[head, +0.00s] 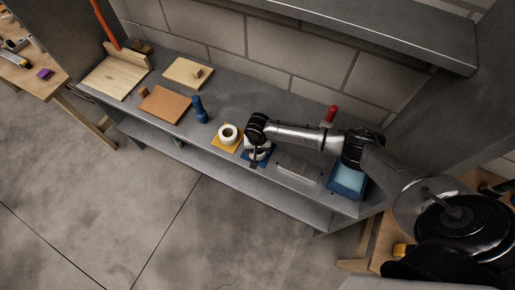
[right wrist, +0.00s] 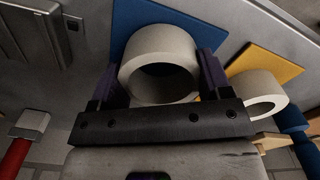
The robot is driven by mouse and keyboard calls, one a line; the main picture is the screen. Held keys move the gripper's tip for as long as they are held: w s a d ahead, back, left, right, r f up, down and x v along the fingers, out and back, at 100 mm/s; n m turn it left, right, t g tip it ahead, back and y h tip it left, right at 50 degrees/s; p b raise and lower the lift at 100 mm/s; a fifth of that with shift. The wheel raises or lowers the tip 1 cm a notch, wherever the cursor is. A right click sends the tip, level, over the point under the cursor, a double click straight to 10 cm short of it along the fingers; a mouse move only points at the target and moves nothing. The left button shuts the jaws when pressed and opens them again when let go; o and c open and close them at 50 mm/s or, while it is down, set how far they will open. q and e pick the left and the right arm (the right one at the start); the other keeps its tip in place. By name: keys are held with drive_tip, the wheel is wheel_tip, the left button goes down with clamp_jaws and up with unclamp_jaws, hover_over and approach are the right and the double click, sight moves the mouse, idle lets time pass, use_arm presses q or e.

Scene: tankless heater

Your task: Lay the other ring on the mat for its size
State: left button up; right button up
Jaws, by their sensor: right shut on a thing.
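My right gripper (head: 257,158) is shut on a white ring (right wrist: 136,50), with a dark finger on each side of it in the right wrist view. The held ring is at the blue mat (right wrist: 200,25), which also shows partly under the gripper in the head view (head: 270,158). I cannot tell whether the ring touches the mat. Another white ring (head: 228,131) sits on the yellow mat (head: 217,141), left of the blue one; both show in the right wrist view, ring (right wrist: 279,101) and mat (right wrist: 265,60). My left gripper is not in view.
On the grey shelf, a blue bottle-like object (head: 199,108) and an orange-brown board (head: 167,104) lie to the left. A grey metal plate (head: 301,166), a blue tray (head: 347,180) and a red-topped item (head: 331,114) are to the right. A shelf (head: 360,25) overhangs the back.

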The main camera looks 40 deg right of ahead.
drive_tip(key=shift+f, duration=0.2)
drive_tip(key=o, duration=1)
drive_tip(key=shift+r, duration=0.3)
wheel_tip(320, 180, up, 13)
drive_tip(key=p, duration=0.2)
drive_tip(key=shift+r, duration=0.1)
